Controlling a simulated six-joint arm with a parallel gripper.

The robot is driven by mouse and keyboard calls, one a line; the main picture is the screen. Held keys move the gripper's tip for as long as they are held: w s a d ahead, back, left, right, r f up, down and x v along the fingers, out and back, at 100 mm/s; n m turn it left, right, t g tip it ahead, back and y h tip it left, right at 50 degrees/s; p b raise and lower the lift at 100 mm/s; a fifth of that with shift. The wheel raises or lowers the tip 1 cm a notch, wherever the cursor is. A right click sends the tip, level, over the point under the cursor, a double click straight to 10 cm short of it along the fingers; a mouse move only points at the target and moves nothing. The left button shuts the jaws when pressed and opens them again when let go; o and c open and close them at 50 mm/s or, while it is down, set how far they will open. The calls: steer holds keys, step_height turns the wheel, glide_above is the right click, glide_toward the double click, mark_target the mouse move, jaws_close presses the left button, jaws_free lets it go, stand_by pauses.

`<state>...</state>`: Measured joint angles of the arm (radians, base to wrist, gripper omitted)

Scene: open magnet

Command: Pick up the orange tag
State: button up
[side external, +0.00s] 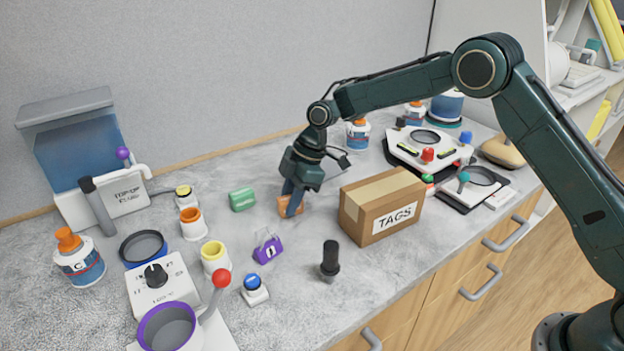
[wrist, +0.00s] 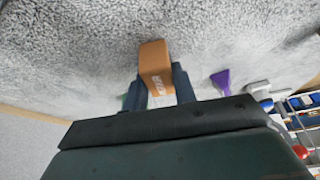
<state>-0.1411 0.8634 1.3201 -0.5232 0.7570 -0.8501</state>
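The orange tag (wrist: 155,62) is a small block with light print on one face. It lies between the two fingers of my gripper (wrist: 160,88) in the wrist view, and its far end reaches past the fingertips. In the side external view the orange tag (side external: 282,207) is at counter level, partly hidden behind a finger of my gripper (side external: 293,203). The fingers stand close on either side of it. I cannot tell whether they press on it.
A cardboard TAGS box (side external: 380,206) stands close to the right. A green tag (side external: 242,199) lies to the left, and a purple tag (side external: 268,248) stands nearer the front. A black-handled object (side external: 330,260) stands near the front edge. Jars and devices crowd the left side.

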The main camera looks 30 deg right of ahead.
steer(key=shift+r, duration=0.1)
steer(key=shift+c, duration=0.5)
steer(key=shift+r, duration=4.95)
steer(key=shift+d, duration=0.1)
